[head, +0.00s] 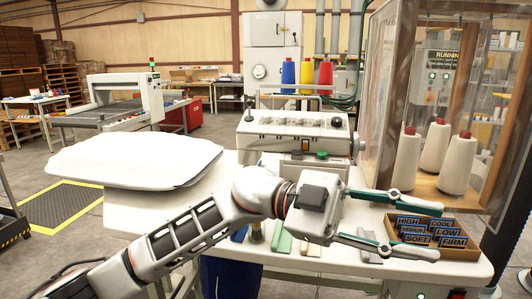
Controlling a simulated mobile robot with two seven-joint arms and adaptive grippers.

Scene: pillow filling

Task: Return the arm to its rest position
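My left arm reaches in from the bottom left across the front of the white table (330,270). Its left gripper (416,232) points right. The two green-and-grey fingers stand wide apart with nothing held between them. My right gripper is not in view.
A white pillow (135,158) lies at the table's left, behind my arm. A filling machine (292,135) stands at the back. A clear-walled wooden cabinet (380,95) with white thread cones (457,165) rises at right. Small flat pieces (282,241) lie near my gripper.

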